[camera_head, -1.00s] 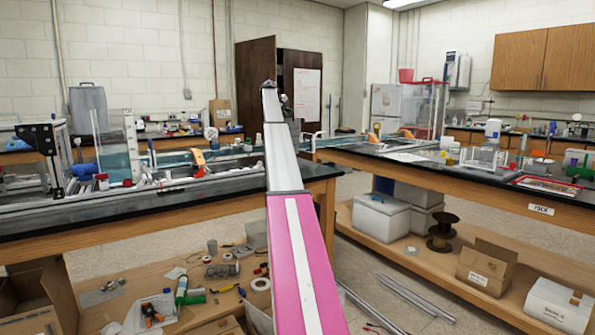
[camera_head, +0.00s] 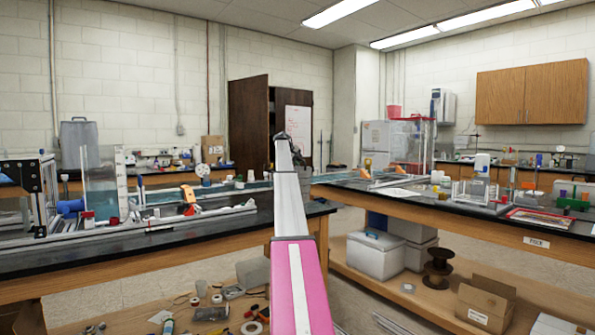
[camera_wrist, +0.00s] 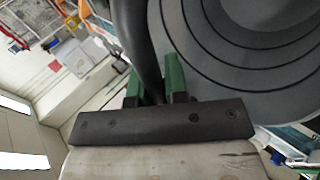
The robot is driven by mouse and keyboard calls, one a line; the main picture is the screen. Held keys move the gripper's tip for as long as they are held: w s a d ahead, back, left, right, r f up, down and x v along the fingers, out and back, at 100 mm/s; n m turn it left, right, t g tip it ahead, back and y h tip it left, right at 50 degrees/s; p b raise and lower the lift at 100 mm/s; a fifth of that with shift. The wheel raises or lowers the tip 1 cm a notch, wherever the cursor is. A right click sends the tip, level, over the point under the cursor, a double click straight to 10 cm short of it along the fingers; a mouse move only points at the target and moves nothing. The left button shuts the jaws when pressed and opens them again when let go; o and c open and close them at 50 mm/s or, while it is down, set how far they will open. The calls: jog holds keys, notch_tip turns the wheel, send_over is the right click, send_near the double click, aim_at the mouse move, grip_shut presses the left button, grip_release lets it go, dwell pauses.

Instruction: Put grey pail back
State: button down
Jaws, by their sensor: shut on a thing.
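In the wrist view, a large grey round thing with dark concentric rings, which looks like the grey pail (camera_wrist: 215,70), fills the upper right. A dark curved bar (camera_wrist: 138,45), which looks like its handle, runs down between the green fingers of my gripper (camera_wrist: 156,88). My gripper is shut on this bar, and the ringed face lies close beside the fingers. In the head view, my pink and white arm reaches away up the middle. The pail and the fingers cannot be made out there.
A black-topped bench (camera_head: 150,243) with rails and a clear tank (camera_head: 103,182) stands at left. A second bench (camera_head: 440,205) at right carries equipment, with white boxes (camera_head: 375,252) and a spool (camera_head: 437,268) on its lower shelf. A grey container (camera_head: 80,143) stands at the back left. Floor shows between the benches.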

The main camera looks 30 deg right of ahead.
notch_tip(320, 180, down, 4)
jog(key=shift+d, duration=0.15)
dwell(0.3)
jog(key=c, duration=1.1)
grip_release()
jog(key=shift+f, duration=0.1)
jog(key=v, duration=1.2)
